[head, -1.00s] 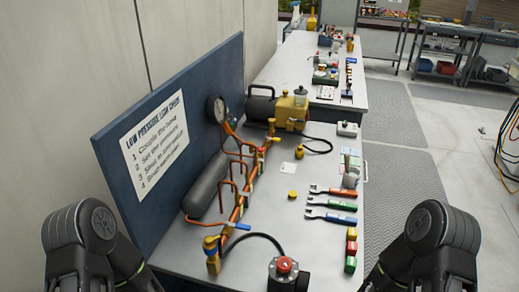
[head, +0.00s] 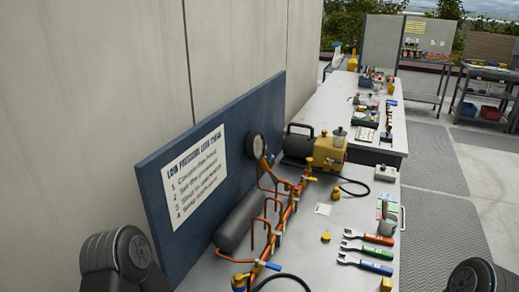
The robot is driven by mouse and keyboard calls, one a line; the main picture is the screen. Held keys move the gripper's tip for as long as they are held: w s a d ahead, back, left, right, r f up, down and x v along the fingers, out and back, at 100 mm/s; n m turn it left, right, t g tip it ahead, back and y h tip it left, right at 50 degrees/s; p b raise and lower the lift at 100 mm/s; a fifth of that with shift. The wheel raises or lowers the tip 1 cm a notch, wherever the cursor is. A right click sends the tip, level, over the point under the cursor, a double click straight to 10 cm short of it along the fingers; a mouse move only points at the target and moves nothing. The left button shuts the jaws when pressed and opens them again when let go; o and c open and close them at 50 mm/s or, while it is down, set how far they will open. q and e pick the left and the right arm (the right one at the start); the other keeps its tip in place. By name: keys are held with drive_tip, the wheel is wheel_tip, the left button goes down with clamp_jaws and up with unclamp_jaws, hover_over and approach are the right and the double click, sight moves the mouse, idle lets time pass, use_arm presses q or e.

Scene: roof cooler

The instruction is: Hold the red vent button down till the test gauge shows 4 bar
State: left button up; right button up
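The orange pipe assembly (head: 284,215) with brass fittings runs along the bench toward me, beside a dark grey cylinder (head: 240,222). No red vent button can be made out in this view; the near end of the bench is cut off by the bottom edge. Only dark rounded parts of my arms show at the lower left and lower right. Neither gripper is in view.
A blue board (head: 155,188) with a printed sign (head: 195,175) rises left of the bench (head: 318,262). Wrenches with red, green and blue handles (head: 370,250) lie at the right. A yellow unit (head: 329,155) stands behind. A second bench (head: 335,103) and grey floor mats lie beyond.

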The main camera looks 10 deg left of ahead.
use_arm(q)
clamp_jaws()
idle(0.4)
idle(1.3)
